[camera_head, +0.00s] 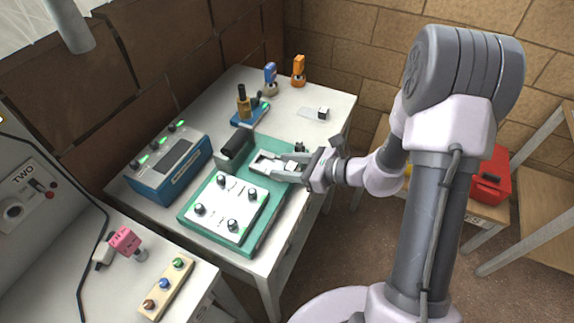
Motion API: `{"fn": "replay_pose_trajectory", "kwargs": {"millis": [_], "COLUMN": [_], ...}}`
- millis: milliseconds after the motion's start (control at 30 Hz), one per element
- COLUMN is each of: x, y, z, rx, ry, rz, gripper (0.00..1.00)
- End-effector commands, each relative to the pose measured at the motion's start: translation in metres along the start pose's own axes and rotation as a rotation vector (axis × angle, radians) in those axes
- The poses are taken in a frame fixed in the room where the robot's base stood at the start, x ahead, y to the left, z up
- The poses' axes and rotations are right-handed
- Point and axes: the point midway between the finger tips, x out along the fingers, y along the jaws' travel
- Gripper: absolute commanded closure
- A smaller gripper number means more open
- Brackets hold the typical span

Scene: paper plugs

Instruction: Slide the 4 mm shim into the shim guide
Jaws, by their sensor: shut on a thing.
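My gripper (287,171) reaches in from the right over the green mat (262,238), with its fingers pointing left. It is shut on a small pale piece, which I take to be the shim; the fingers hide most of it and its thickness cannot be read. A small pale and dark fixture (264,162), probably the shim guide, lies on the mat at the fingertips. I cannot tell whether the held piece touches it or is inside it.
A dark grey block (235,149) stands just left of the fingertips. A white panel with black knobs (228,207) lies in front. A blue instrument box (168,165) is at the left. A thin plate with a small block (318,113) lies behind on the white table (335,103).

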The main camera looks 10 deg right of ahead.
Motion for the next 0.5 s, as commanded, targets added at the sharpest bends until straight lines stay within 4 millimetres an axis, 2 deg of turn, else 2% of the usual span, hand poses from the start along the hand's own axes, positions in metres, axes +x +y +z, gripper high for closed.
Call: {"fn": "replay_pose_trajectory", "kwargs": {"millis": [433, 467, 500], "x": [-0.0033, -0.0033, -0.0033], "y": [-0.0004, -0.0004, -0.0004], "z": [0.0, 0.0, -0.0001], "rx": [-0.001, -0.001, -0.001], "ry": [-0.003, -0.003, -0.003], "rz": [-0.001, 0.0, -0.001], "gripper": [0.96, 0.52, 0.44]}}
